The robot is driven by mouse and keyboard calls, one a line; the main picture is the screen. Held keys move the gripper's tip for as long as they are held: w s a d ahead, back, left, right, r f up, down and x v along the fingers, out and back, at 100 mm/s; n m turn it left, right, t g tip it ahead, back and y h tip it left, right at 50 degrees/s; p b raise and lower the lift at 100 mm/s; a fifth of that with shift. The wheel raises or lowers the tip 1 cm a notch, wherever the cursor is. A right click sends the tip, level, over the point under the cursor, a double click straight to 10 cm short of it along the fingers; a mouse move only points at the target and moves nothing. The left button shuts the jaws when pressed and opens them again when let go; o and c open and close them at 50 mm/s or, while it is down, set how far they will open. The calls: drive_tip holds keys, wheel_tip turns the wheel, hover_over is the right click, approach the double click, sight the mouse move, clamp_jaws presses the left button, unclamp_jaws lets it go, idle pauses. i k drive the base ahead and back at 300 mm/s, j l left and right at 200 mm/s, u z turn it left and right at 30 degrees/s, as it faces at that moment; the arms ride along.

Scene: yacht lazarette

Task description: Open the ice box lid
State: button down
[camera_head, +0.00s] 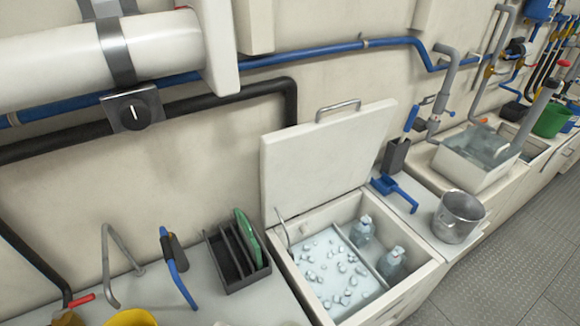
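The ice box (415,278) is set in the counter at the middle right. Its cream lid (325,157) stands raised, leaning back near the wall, with a metal handle (338,110) along its upper edge. A thin stay (283,228) shows at the left side of the opening. Inside, ice cubes (330,270) lie in the left compartment. Two clear bottles (392,262) stand in the right compartment. My gripper is not in this view.
A dark rack (236,258) with a green board stands left of the ice box. A blue scoop (394,190) and a metal pot (458,216) are to its right. A sink (475,158) lies farther right. Pipes run along the wall. The floor (520,245) at the right is clear.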

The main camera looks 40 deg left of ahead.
sight(303, 167)
drive_tip(key=i+l+u, duration=0.15)
drive_tip(key=l+u, duration=0.25)
drive_tip(key=i+l+u, duration=0.1)
drive_tip(key=l+u, duration=0.35)
drive_tip(key=u, duration=0.75)
